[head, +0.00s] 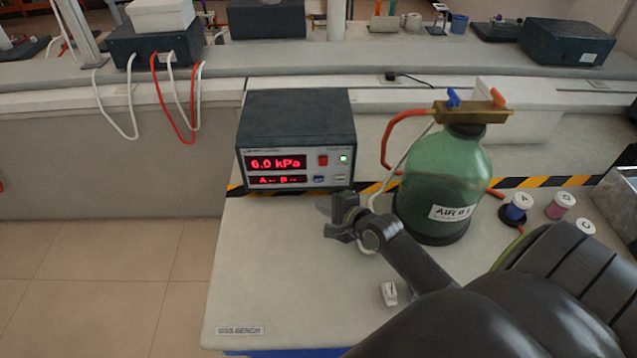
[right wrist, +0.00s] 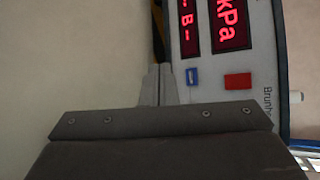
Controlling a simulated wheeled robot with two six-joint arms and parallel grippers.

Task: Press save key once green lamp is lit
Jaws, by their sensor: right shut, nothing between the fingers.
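The dark meter box (head: 295,118) stands on the bench with a red "0.0 kPa" display (head: 276,162) and a smaller "A-- B--" line below. On its front, a small green lamp (head: 344,159) glows beside a red square button (head: 323,160). Below them are a small blue key (head: 319,179) and a pale key (head: 340,178); I cannot read which is save. My right gripper (head: 326,204) is shut and empty, just in front of the panel's lower right. In the right wrist view, its fingertips (right wrist: 159,72) are apart from the blue key (right wrist: 192,77). The left gripper is out of view.
A green glass bottle (head: 440,186) with a brass valve head and red and white hoses stands right of the meter. A small white object (head: 389,293) lies near my forearm. The bench's left front is clear.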

